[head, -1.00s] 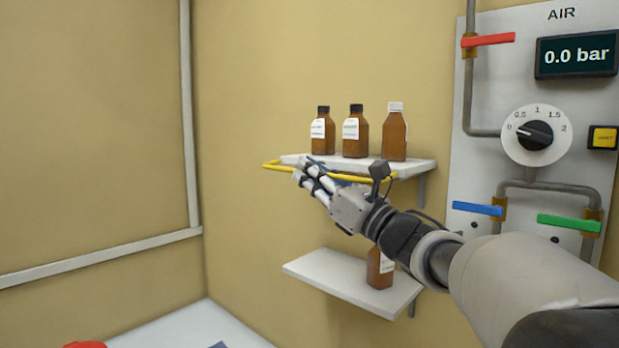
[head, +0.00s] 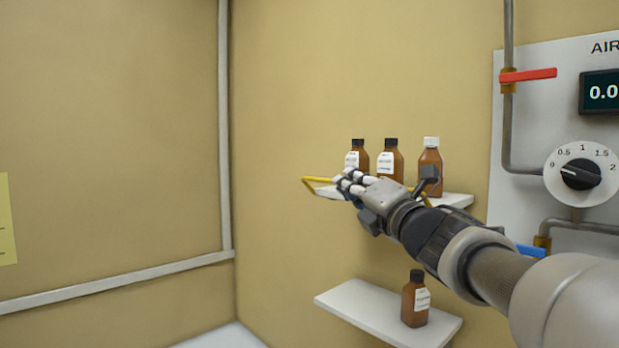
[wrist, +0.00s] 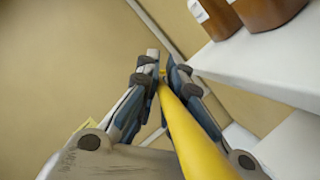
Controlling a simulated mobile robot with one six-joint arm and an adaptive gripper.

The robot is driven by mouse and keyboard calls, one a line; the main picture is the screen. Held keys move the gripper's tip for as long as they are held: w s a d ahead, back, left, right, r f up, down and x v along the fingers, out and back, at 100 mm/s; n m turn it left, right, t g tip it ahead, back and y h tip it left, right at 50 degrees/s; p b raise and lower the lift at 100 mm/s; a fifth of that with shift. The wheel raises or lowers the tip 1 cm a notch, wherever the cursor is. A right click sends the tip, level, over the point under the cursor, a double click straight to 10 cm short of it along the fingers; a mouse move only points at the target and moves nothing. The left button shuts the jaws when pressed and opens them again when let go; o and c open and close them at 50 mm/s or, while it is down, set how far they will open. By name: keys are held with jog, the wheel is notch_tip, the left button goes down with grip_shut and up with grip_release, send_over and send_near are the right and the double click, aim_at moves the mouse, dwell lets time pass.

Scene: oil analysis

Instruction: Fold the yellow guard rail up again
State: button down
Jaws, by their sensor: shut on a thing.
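The yellow guard rail (head: 320,181) runs along the front of the upper shelf (head: 457,200), and its left end stands slightly above the shelf's front edge. My gripper (head: 347,181) is at the rail's front bar, in front of the bottles. In the wrist view the yellow bar (wrist: 197,145) passes between the two fingers of my gripper (wrist: 160,75), which are closed on it. My gripper and forearm hide part of the rail and of the shelf front in the head view.
Two black-capped brown bottles (head: 390,160) and a white-capped one (head: 430,162) stand on the upper shelf, close behind the rail. Another brown bottle (head: 415,300) stands on the lower shelf (head: 365,308). The air panel (head: 520,135) is at right. Free room lies left of the shelves.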

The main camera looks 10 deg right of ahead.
jog(key=d+m+g+p, duration=0.1)
jog(key=m+p, duration=0.2)
jog(key=p, duration=0.2)
jog(key=w+d+r+m+g+h+p, duration=0.1)
jog(key=m+p, duration=0.2)
jog(key=p, duration=0.3)
jog(key=w+d+r+m+g+h+p, duration=0.1)
jog(key=m+p, duration=0.2)
jog(key=p, duration=0.3)
jog(key=shift+w+d+m, duration=0.2)
jog(key=shift+w+m, duration=0.05)
jog(key=shift+m, duration=0.05)
jog(key=c, duration=1.8)
grip_release()
jog(key=shift+o, duration=0.4)
